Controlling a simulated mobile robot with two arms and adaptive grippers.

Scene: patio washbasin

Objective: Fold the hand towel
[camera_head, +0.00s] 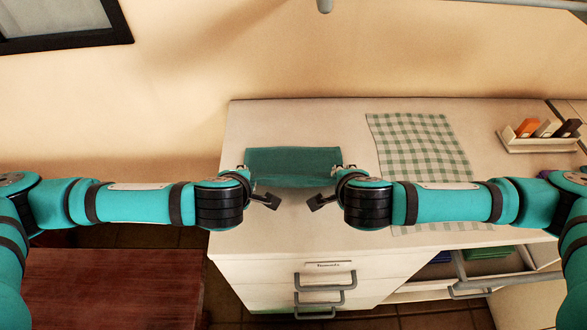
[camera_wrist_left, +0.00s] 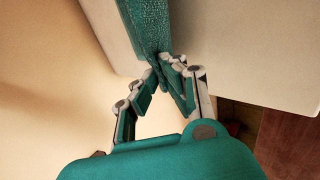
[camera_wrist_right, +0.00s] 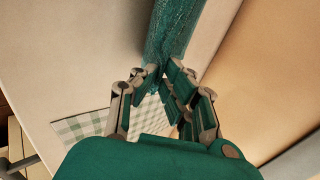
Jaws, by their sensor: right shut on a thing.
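The hand towel (camera_head: 293,166) is a dark teal cloth, seen in the head view as a narrow strip stretched between my two grippers over the left part of the pale counter. My left gripper (camera_head: 244,170) is at its left end; in the left wrist view the fingers (camera_wrist_left: 158,74) close together on the towel (camera_wrist_left: 148,25). My right gripper (camera_head: 342,170) is shut on the right end; the right wrist view shows the fingers (camera_wrist_right: 158,70) around the towel (camera_wrist_right: 172,30). The wrists partly hide the fingertips in the head view. Whether the towel touches the counter I cannot tell.
A green-and-white checked cloth (camera_head: 418,145) lies right of the towel, partly behind my right arm. A tray (camera_head: 515,145) with small items stands at the far right. Drawers (camera_head: 325,270) and an open shelf are below the counter (camera_head: 300,112). A red-brown wooden surface (camera_head: 105,285) is lower left.

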